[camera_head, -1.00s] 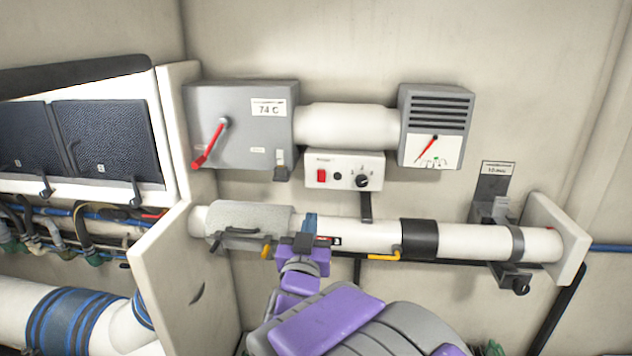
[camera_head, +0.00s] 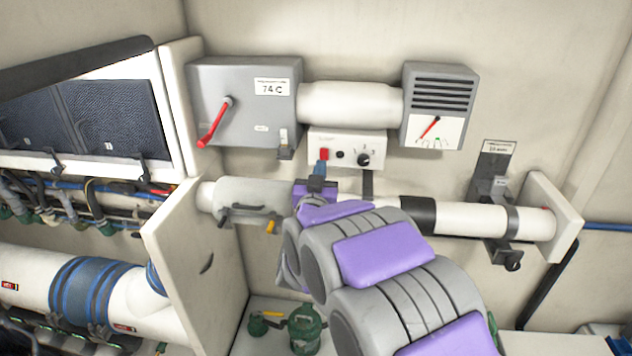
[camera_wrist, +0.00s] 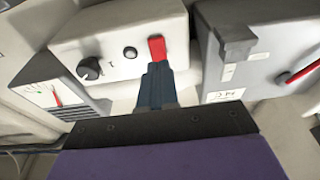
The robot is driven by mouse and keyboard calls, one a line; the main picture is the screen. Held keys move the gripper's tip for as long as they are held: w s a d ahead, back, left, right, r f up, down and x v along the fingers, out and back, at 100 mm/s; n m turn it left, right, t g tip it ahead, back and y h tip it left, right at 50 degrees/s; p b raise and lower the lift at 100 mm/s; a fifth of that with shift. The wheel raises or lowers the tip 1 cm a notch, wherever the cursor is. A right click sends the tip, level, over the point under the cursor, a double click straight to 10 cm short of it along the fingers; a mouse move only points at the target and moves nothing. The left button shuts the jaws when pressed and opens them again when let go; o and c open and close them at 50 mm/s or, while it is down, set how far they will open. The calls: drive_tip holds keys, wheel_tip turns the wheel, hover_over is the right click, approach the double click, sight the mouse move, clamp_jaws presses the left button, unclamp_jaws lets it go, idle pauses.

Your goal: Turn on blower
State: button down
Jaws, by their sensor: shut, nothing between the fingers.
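The blower control panel is a small white box (camera_head: 376,142) on the wall between two grey units. It carries a red rocker switch (camera_head: 324,154), a small black button (camera_head: 340,155) and a black rotary knob (camera_head: 364,160). My gripper (camera_head: 320,168) is shut and empty, its dark blue fingertips just below the red switch. In the wrist view the fingertips (camera_wrist: 156,72) reach up to the lower edge of the red switch (camera_wrist: 157,48) and cover part of it. I cannot tell whether they touch it. The knob (camera_wrist: 89,69) stands clear to the left there.
A grey box (camera_head: 230,125) with a red lever (camera_head: 212,124) and a 74 C label is left of the panel. A grey vented gauge box (camera_head: 438,105) is on the right. A white pipe (camera_head: 465,218) runs below; a white partition (camera_head: 190,260) stands left.

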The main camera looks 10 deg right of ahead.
sight(324, 150)
drive_tip(key=shift+p+x, duration=0.3)
drive_tip(key=shift+x, duration=1.35)
drive_tip(key=shift+r, duration=0.1)
drive_tip(key=shift+w+r+g+p, duration=0.1)
drive_tip(key=shift+r+g+p, duration=0.45)
drive_tip(key=shift+p, duration=0.2)
drive_tip(key=shift+r+b, duration=0.25)
drive_tip(key=shift+b, duration=0.05)
drive_tip(key=shift+d+f+y, duration=0.15)
drive_tip(key=shift+y, duration=0.15)
